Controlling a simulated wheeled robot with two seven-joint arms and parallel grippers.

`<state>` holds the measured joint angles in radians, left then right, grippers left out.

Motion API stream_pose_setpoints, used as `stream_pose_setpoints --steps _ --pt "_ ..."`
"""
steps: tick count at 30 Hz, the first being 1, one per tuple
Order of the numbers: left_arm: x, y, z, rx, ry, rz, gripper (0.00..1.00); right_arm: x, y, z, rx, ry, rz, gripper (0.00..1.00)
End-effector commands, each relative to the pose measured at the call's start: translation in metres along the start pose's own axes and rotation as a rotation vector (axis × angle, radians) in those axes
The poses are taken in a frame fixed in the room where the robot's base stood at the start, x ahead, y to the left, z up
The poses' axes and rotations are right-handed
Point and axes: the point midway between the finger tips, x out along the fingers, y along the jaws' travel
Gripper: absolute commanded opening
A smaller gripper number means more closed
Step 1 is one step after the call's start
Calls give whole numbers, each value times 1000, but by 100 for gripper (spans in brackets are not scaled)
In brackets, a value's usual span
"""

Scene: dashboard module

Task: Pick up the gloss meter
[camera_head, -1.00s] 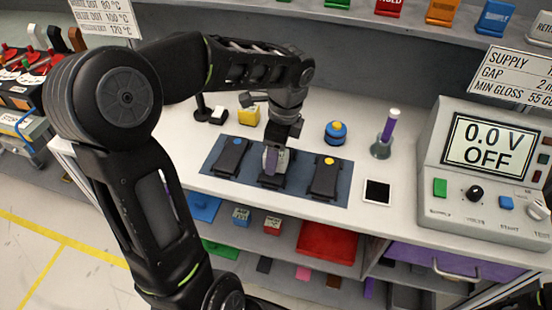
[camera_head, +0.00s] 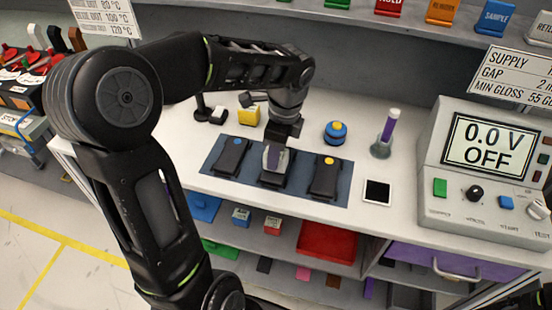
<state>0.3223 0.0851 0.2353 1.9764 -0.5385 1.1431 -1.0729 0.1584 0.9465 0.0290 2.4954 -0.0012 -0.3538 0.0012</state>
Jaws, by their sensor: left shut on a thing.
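My left gripper (camera_head: 274,158) reaches down over the middle of three black blocks on a dark blue mat (camera_head: 213,157). It is shut on a small grey block, which I take to be the gloss meter (camera_head: 273,160). The grey block is upright, at or just above the middle black block (camera_head: 276,182); I cannot tell whether they touch. The gripper covers its upper part.
Black blocks with a blue dot (camera_head: 231,156) and a yellow dot (camera_head: 325,177) flank the gripper. A supply box (camera_head: 485,165) stands right.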

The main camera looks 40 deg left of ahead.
Motion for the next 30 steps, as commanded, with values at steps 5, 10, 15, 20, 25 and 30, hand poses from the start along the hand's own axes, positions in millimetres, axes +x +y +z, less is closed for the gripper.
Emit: stream_pose_setpoints --steps 5,10,15,20,25,30 --pt "0 0 0 0 0 0 0 0 0 0 0 0 0 36" --pt "-6 -1 1 0 0 -3 0 0 0 0 0 0 0 36" --pt "-28 -1 3 -1 1 -5 0 2 1 0 0 0 0 36" --pt "-60 -1 7 -1 1 -5 0 3 1 0 0 0 0 36" --pt "-90 -1 10 0 1 -3 0 -2 -1 0 0 0 0 36" --pt "-100 0 12 0 0 -1 0 -3 -1 0 1 -1 1 36"
